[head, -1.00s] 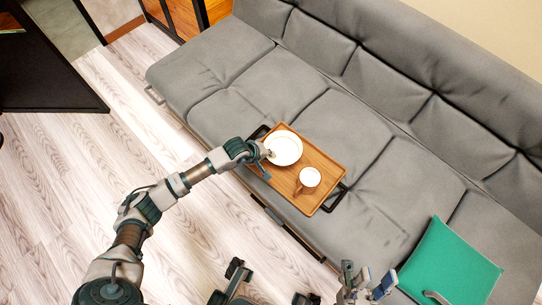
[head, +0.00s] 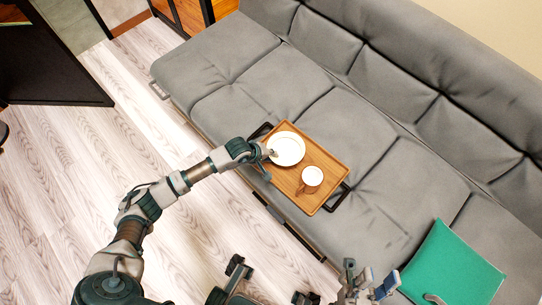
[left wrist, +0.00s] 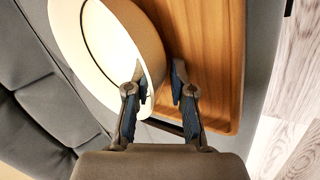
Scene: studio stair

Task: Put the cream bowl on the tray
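The cream bowl (head: 288,148) looks upright on the wooden tray (head: 328,167), at its far-left part. In the left wrist view the bowl (left wrist: 149,40) fills the upper left, with the tray (left wrist: 212,60) to its right. My left gripper (head: 269,157) is at the bowl's near-left rim. In the left wrist view its two fingers (left wrist: 160,84) are apart, one over the bowl's inside and one outside its wall. Whether either finger touches the wall cannot be told. My right gripper (head: 368,282) is open and empty at the bottom of the head view, away from the tray.
A mug (head: 312,177) stands on the tray, right of the bowl. The tray has black handles and lies on a grey sofa (head: 250,80). A green cushion (head: 452,265) lies at the lower right. The seat left of the tray is clear.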

